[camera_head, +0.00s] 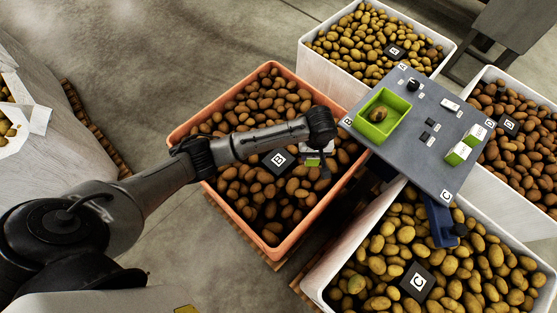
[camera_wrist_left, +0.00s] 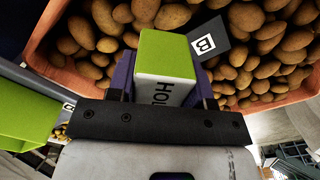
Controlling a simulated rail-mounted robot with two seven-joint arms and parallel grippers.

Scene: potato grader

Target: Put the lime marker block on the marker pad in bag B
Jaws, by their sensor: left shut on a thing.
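Bag B is the orange-rimmed crate (camera_head: 222,211), full of brown potatoes. My left gripper (camera_head: 319,163) is over the right part of this crate, to the right of the pad. It is shut on the lime marker block (camera_head: 312,162). In the left wrist view the block (camera_wrist_left: 166,54) has a lime face and a white side with black lettering, partly hidden by the gripper. The pad (camera_wrist_left: 208,41) shows just right of the block there, apart from it in the picture.
A grey panel (camera_head: 410,150) at the right carries a lime tray (camera_head: 402,98) with a potato and two lime-and-white blocks (camera_head: 458,153). White crates of potatoes surround it, with pads A (camera_head: 395,50), C (camera_head: 417,281) and D (camera_head: 509,125).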

